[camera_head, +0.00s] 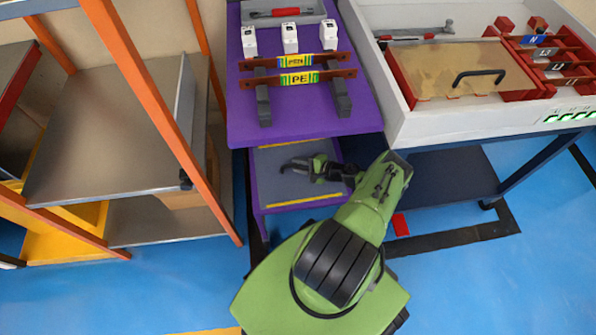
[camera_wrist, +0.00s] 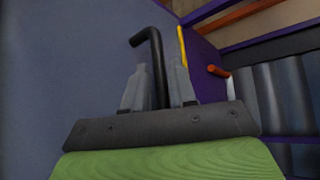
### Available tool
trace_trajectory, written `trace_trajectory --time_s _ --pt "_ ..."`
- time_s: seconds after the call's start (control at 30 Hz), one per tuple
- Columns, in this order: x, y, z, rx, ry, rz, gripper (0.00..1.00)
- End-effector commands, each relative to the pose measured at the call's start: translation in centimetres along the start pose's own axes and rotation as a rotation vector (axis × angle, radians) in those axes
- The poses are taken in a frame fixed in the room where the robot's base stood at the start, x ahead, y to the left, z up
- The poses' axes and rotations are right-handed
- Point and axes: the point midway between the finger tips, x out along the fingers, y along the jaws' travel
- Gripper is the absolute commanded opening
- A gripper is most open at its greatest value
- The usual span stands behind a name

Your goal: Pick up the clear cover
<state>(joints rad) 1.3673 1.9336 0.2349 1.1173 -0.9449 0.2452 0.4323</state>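A clear, amber-tinted cover (camera_head: 440,78) with a black handle lies flat in the white-sided station at the upper right of the head view. My gripper (camera_head: 298,165) is well left of it and lower, above the grey lower shelf of the purple table. In the wrist view, a black bent rod (camera_wrist: 158,60) stands between the two grey fingers of my gripper (camera_wrist: 158,80). I cannot tell what the rod belongs to, or whether the fingers press on it.
The purple table (camera_head: 355,110) above the lower shelf (camera_head: 275,180) holds two labelled bars, white blocks and a grey tray. An orange-framed rack (camera_head: 165,110) stands close on the left. Red racks with labels (camera_head: 550,50) adjoin the cover. Blue floor (camera_head: 470,285) is clear at the lower right.

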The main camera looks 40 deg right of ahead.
Motion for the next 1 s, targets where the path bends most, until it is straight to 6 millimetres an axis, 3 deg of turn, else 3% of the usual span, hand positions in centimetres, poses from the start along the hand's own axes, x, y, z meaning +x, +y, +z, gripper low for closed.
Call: trace_trajectory --time_s 0.1,0.3,0.5,1.0 --pt "1.51 0.22 -0.04 0.001 -0.001 0.001 0.26" --pt "1.54 0.08 -0.02 0.002 0.001 0.001 0.26" --pt "1.51 0.08 -0.02 0.002 0.0 0.001 0.0" --pt "1.5 -0.36 0.05 -0.001 -0.001 -0.001 0.0"
